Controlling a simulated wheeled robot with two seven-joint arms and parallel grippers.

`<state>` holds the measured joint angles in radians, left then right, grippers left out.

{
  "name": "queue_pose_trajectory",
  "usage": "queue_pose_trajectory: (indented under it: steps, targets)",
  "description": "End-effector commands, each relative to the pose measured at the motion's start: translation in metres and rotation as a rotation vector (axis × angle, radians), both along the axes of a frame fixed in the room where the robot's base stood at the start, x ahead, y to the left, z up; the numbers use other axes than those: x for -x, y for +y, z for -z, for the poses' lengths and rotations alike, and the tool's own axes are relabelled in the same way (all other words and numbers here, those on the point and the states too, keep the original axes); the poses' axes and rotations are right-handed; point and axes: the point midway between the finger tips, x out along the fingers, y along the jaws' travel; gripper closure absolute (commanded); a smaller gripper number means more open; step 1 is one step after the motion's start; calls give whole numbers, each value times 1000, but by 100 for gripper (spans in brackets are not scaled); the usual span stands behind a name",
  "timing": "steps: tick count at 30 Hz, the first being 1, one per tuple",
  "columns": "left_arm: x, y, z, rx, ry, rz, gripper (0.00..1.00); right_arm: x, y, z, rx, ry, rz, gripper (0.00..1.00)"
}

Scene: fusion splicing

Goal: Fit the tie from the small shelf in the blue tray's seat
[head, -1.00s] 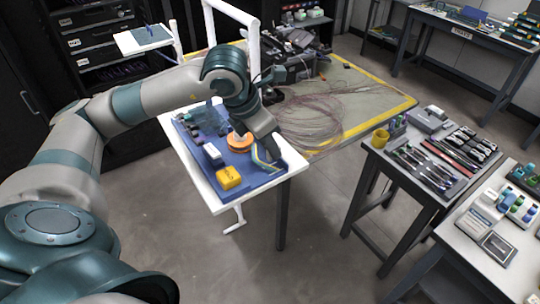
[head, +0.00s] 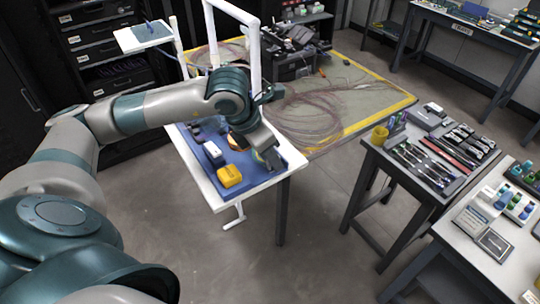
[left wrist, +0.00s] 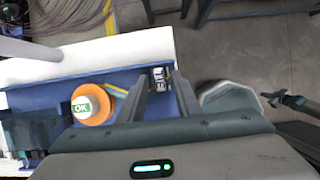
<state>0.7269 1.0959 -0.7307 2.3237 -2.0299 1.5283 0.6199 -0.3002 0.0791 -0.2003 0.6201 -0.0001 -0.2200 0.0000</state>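The blue tray (head: 290,158) lies on the white table, with its right end under my left gripper (head: 266,160). In the left wrist view the two fingers (left wrist: 167,84) stand apart, with blue tray floor showing between them. A small black-and-white piece (left wrist: 160,76) and a yellow strip (left wrist: 176,82) lie near the fingertips; I cannot tell whether either is the seat. The small shelf (head: 128,42) stands at the upper left. A thin blue item (head: 150,28), possibly the tie, shows on its dark mat.
A white frame (head: 254,50) rises behind. Loose fibre (head: 315,105) covers the yellow-edged table. A tool table (head: 430,160) stands right, across open floor.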

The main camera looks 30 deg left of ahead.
Motion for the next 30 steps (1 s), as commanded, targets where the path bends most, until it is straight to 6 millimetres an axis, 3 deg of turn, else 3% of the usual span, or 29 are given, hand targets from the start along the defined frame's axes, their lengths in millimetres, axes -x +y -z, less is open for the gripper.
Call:
queue_pose_trajectory:
  steps: [14,20,30]
  targets:
    - [1,1,-6,0,-2,0,70,0,-1,-1,1,1,0,100]
    - [10,5,-30,-1,-5,-1,70,0,-1,8,1,1,0,100]
    - [32,13,-87,-1,-6,0,70,0,-1,24,1,0,0,100]
